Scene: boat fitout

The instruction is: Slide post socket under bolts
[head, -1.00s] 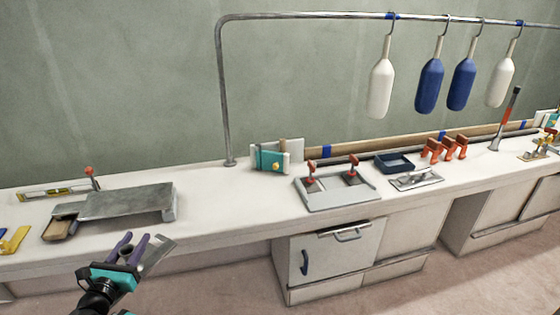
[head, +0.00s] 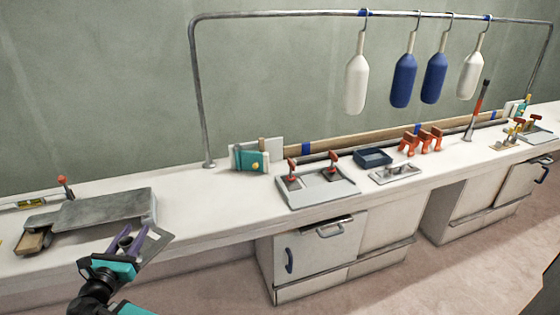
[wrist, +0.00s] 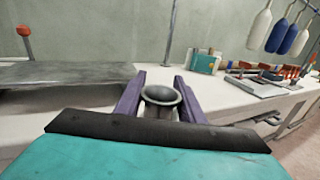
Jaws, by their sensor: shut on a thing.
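My gripper (head: 130,240) is at the lower left of the head view, in front of the bench edge. Its purple fingers are shut on the post socket (head: 153,247), a grey plate with a dark round cup. In the wrist view the socket's round mouth (wrist: 161,94) faces up between the fingers; its plate is mostly hidden there. A grey tray-like fixture (head: 318,198) with two red-topped upright pieces (head: 333,157) sits on the bench, well to the right of my gripper. I cannot tell whether these are the bolts. The held socket is apart from it.
The white bench (head: 215,205) has clear room between a grey metal platform (head: 105,212) and the fixture. A teal-and-white item (head: 250,159) stands behind. A dark blue tray (head: 373,157) and orange clamps (head: 420,139) lie right. White and blue fenders hang from a rail (head: 205,100).

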